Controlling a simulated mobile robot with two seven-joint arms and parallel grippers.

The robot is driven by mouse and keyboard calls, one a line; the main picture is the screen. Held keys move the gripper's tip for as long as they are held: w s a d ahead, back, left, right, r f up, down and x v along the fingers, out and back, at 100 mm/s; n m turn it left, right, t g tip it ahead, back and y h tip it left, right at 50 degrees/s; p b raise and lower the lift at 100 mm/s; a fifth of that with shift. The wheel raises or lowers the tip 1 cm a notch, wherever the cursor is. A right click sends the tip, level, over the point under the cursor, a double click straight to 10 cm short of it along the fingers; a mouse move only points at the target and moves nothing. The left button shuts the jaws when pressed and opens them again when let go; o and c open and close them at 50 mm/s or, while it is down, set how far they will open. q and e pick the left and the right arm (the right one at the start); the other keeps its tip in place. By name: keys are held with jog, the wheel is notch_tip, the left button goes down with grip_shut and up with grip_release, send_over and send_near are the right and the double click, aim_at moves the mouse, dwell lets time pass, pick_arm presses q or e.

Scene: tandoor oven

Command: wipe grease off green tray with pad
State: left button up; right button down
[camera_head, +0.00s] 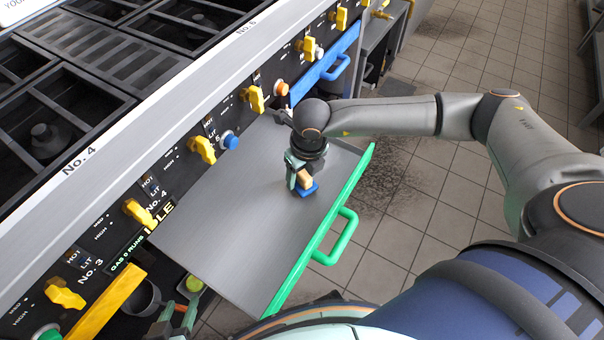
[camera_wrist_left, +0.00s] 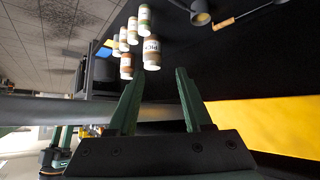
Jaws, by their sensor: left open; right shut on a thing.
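The green tray (camera_head: 228,208) is a flat grey sheet with a green front edge and a green handle, pulled out from the range. My right gripper (camera_head: 302,179) is over the tray's right half, shut on a pad (camera_head: 308,190) with a tan upper part and a blue underside. The pad appears to rest on the tray; its exact contact is partly hidden by the fingers. I cannot make out distinct grease on the grey surface. My left gripper (camera_head: 177,316) is low at the bottom left, beside the tray; its fingers show open and empty in the left wrist view (camera_wrist_left: 160,88).
The range front (camera_head: 170,165) with yellow knobs runs along the tray's left side. A blue drawer (camera_head: 325,65) and a yellow drawer (camera_head: 105,305) flank it. Dark stains mark the floor tiles (camera_head: 400,205) right of the tray. Several labelled cans (camera_wrist_left: 152,52) show in the left wrist view.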

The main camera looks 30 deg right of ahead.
jog(key=shift+f+b, duration=0.55)
jog(key=shift+f, duration=0.2)
jog(key=shift+r, duration=0.1)
pick_arm(q)
jog(key=shift+f, duration=1)
pick_arm(e)
jog(key=shift+w+d+r, duration=0.1)
jog(key=shift+w+d, duration=0.25)
jog(key=shift+d, duration=0.2)
jog(key=shift+w+d, duration=0.3)
jog(key=shift+d, duration=0.2)
pick_arm(q)
jog(key=shift+f+b, duration=0.1)
jog(key=shift+b, duration=0.2)
pick_arm(e)
jog(key=shift+s+a+p, duration=0.15)
jog(key=shift+s+a, duration=0.2)
jog(key=shift+a, duration=0.2)
jog(key=shift+s+a+p, duration=0.15)
jog(key=shift+s+a, duration=0.2)
jog(key=shift+a, duration=0.2)
jog(key=shift+s+a, duration=0.3)
jog(key=shift+a, duration=0.25)
jog(key=shift+s+a, duration=0.3)
jog(key=shift+a, duration=0.2)
pick_arm(q)
jog(key=shift+r, duration=0.4)
